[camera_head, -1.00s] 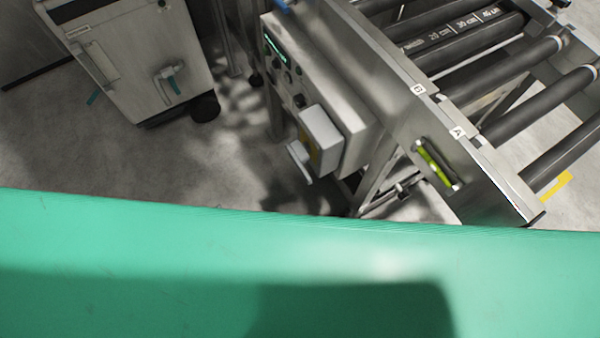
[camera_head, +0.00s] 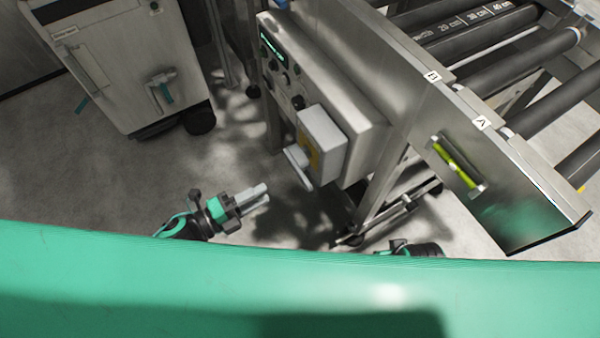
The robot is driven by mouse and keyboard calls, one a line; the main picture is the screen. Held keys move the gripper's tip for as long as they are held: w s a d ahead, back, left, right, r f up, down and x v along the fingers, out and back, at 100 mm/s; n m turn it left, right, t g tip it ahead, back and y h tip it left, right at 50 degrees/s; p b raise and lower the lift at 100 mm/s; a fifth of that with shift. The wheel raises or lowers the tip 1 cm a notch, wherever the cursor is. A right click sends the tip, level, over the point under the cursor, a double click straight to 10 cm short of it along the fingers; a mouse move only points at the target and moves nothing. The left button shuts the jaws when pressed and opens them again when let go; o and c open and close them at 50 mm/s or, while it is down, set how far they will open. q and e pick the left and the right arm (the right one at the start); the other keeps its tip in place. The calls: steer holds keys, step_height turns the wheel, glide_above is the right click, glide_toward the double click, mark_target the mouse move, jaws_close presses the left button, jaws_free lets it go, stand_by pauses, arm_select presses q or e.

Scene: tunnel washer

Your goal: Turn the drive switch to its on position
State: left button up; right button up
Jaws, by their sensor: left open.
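A grey control box (camera_head: 315,80) is fixed to the side of the roller conveyor. Its front carries several dark knobs or buttons (camera_head: 298,102). A light grey switch housing (camera_head: 322,135) sits low on that front, with a yellow plate (camera_head: 312,158) and a pale grey lever handle (camera_head: 298,167) pointing down and out. I see no readable label, so I cannot tell for sure which control is the drive switch. My left gripper (camera_head: 262,194) is open and empty, left of and below the lever, apart from it. Only a dark part of my right arm shows at the bottom; its fingers are hidden.
The conveyor frame (camera_head: 440,110) with black rollers fills the upper right; a green-yellow handle-like part (camera_head: 458,165) is on its side plate. A grey wheeled cabinet (camera_head: 125,65) stands upper left. Open floor (camera_head: 90,170) lies between the cabinet and my left arm.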

mark_target(298, 175)
arm_select(q)
steer(key=x, duration=1.1)
steer(key=shift+p, duration=0.4)
steer(key=shift+w+d, duration=0.25)
steer(key=shift+d, duration=0.1)
arm_select(e)
step_height(298, 175, down, 2)
steer(key=shift+f, duration=0.15)
steer(key=shift+w, duration=0.1)
arm_select(q)
steer(key=shift+c, duration=1.3)
jaws_close()
arm_select(e)
steer(key=shift+w, duration=0.1)
